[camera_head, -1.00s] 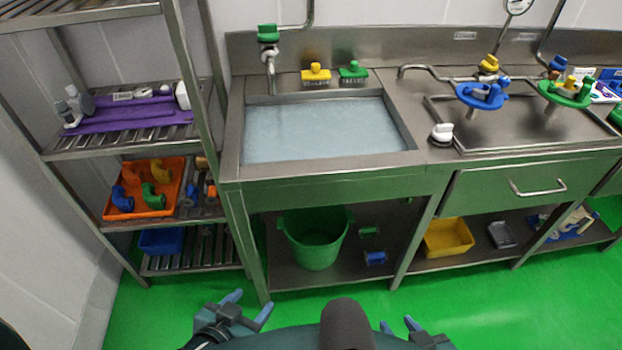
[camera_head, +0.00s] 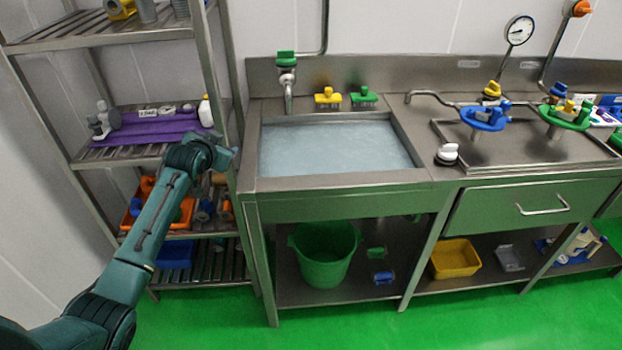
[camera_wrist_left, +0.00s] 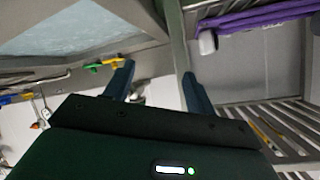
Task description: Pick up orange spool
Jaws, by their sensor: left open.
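A small orange piece (camera_head: 227,211), probably the orange spool, sits at the right end of the middle shelf, beside grey and blue fittings. It is small and partly hidden by neighbouring parts and the rack post. My left gripper (camera_head: 226,156) is raised in front of the rack, above this piece and apart from it, near the sink's left edge. In the left wrist view its two fingers (camera_wrist_left: 158,88) are spread with nothing between them. I cannot make out an orange spool in the left wrist view. My right gripper is out of view.
An orange tray (camera_head: 182,222) with fittings shares the middle shelf, partly behind my left arm. A purple cloth (camera_head: 150,131) lies on the shelf above, and a blue bin (camera_head: 176,254) stands below. The rack's front post (camera_head: 205,60) and the sink bench (camera_head: 345,182) flank the gripper.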

